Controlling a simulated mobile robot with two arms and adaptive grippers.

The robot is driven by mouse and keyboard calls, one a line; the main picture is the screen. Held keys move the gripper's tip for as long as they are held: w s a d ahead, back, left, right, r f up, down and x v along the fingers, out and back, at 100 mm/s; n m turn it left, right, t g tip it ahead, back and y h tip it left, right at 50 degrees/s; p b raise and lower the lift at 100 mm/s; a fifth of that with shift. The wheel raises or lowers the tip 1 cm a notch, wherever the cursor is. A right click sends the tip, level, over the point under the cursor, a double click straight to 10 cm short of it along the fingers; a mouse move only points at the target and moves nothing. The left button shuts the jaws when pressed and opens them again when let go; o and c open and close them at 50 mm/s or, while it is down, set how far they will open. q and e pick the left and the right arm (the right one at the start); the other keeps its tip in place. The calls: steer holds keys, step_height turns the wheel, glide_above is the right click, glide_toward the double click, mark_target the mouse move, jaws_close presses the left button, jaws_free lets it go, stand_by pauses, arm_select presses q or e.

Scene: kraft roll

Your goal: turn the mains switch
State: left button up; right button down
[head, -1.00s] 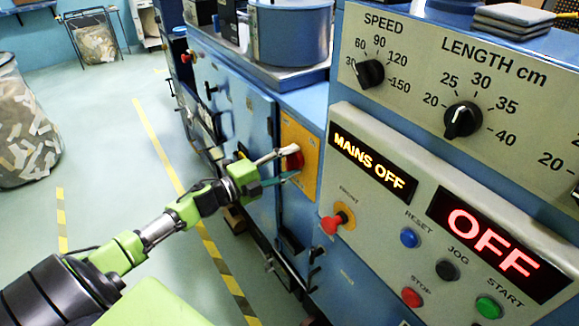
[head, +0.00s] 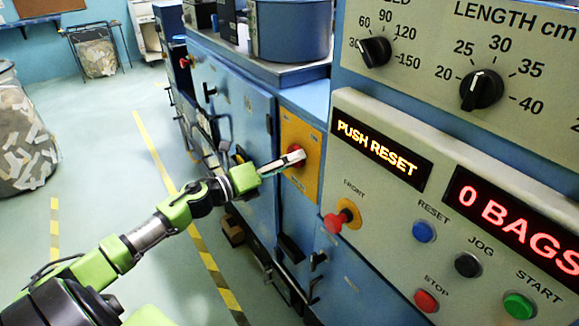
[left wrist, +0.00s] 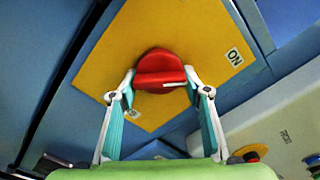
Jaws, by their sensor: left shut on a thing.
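The mains switch is a red rotary knob (left wrist: 160,66) on a yellow plate (left wrist: 200,30) set in the blue machine side. The plate also shows in the head view (head: 307,184), with the red knob mostly hidden behind my fingers. My left gripper (head: 293,160) reaches in from the left and is shut on the red knob. In the left wrist view its fingertips (left wrist: 160,84) sit on both sides of the knob's handle. The handle lies about level in that view, its right end towards the ON label (left wrist: 234,57). My right gripper is not in view.
The control panel on the right has a display (head: 381,147) reading PUSH RESET and another (head: 517,222) reading 0 BAGS. Below are a blue reset button (head: 424,231), a red front button (head: 335,221), and black, red and green buttons. A bag of scraps (head: 25,140) stands far left.

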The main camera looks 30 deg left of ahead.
arm_select(q)
steer(key=shift+f+m, duration=0.1)
steer(key=shift+m, duration=0.4)
steer(key=o, duration=1.1)
steer(key=v, duration=1.2)
